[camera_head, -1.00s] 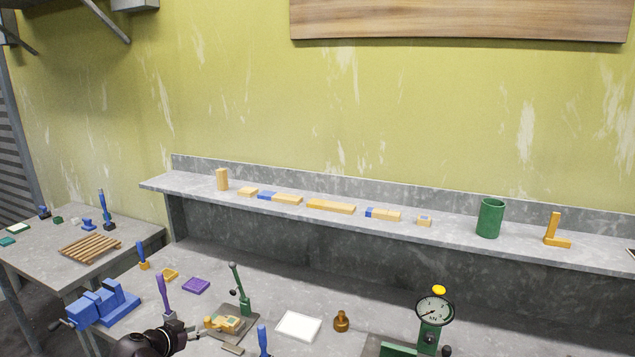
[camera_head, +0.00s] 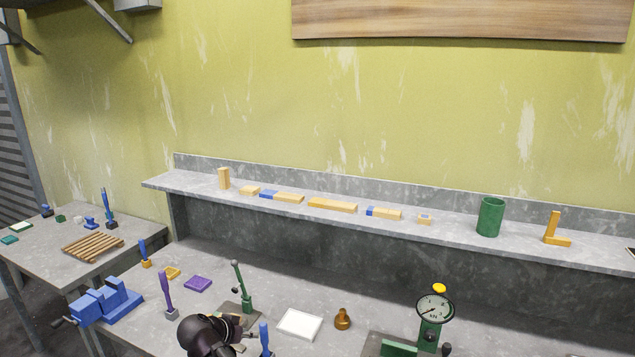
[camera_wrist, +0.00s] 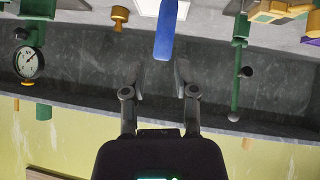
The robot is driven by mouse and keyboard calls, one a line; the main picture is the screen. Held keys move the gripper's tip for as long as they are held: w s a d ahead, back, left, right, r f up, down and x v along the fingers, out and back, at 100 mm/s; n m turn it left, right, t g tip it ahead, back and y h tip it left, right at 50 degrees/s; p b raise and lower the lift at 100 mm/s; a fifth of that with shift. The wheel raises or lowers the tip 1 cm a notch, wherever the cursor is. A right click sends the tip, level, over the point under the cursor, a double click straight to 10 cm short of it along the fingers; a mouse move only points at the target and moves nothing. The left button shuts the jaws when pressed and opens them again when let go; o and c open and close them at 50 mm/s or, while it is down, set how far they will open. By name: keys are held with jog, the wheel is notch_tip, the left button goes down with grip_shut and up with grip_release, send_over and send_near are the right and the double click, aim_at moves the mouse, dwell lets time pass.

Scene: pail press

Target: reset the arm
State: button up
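My gripper (camera_wrist: 159,68) shows in the wrist view with its two fingers apart and nothing between the tips. A blue handle (camera_wrist: 166,32) stands just past the fingertips there, apart from them as far as I can tell. In the head view my dark wrist is low over the bench, in front of the green lever press (camera_head: 245,300) and left of the same blue handle (camera_head: 264,338). My fingers are mostly hidden there.
A purple handle (camera_head: 166,295) and blue vise (camera_head: 107,299) stand left. A white tray (camera_head: 299,324), brass knob (camera_head: 342,319) and green gauge press (camera_head: 432,325) stand right. The shelf (camera_head: 460,228) behind holds blocks and a green cylinder (camera_head: 490,217).

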jog(key=s+d+f+n+g+y, duration=0.1)
jog(key=d+f+g, duration=0.15)
jog(key=d, duration=0.75)
jog(key=s+d+f+g, duration=0.1)
jog(key=d+f+g, duration=0.15)
jog(key=d, duration=0.85)
jog(key=s+d+n+g+y, duration=0.1)
jog(key=s+d+y, duration=0.1)
jog(key=s+d, duration=0.2)
jog(key=s+d+f+n+g+y, duration=0.1)
jog(key=s+d, duration=0.3)
jog(key=d, duration=0.6)
jog(key=shift+s+f+n+g+y, duration=0.2)
jog(key=shift+s+n+g+y, duration=0.15)
jog(key=shift+g+y, duration=0.3)
